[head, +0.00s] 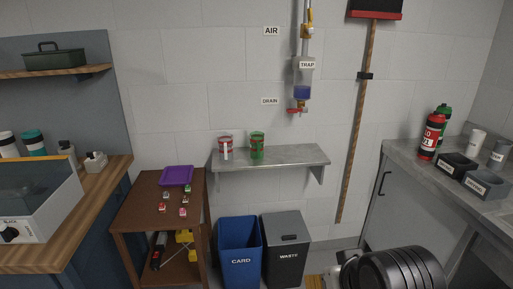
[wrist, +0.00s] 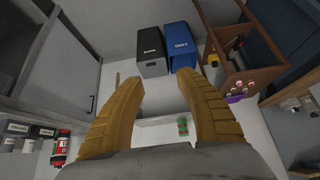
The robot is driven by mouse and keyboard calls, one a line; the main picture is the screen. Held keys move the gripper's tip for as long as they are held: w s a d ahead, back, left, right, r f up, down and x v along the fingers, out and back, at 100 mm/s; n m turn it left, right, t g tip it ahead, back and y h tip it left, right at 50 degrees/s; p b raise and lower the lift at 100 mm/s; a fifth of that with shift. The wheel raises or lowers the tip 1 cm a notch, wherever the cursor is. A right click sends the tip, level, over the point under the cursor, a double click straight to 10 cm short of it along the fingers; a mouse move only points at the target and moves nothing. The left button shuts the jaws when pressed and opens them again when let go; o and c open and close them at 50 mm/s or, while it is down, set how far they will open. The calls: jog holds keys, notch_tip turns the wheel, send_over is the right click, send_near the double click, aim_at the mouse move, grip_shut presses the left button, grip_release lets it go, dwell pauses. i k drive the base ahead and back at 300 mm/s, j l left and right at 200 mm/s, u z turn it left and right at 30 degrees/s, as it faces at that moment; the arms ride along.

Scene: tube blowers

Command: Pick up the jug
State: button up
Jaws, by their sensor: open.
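No thing is clearly marked as the jug. The best match in the head view is a small red and white vessel (head: 225,147) with a pale upright strip like a handle, standing on the left of the grey wall shelf (head: 285,158). A green and red container (head: 257,146) stands just right of it. The green container also shows in the wrist view (wrist: 183,126), which is upside down; the red and white vessel is not clearly seen there. My gripper (wrist: 160,80) is open and empty, its tan fingers spread apart, with the shelf visible between them at a distance.
Below the shelf stand a blue CARD bin (head: 239,245) and a grey WASTE bin (head: 286,240). A brown side table (head: 135,205) holds a purple tray (head: 176,175). A drain trap (head: 302,82) and a broom (head: 368,100) are on the wall. The shelf's right half is clear.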

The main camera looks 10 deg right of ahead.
aim_at(256, 138)
jog(key=i+l+u, duration=0.3)
jog(key=i+l, duration=0.25)
jog(key=i+l+u, duration=0.3)
jog(key=i+l, duration=0.25)
jog(key=l, duration=0.2)
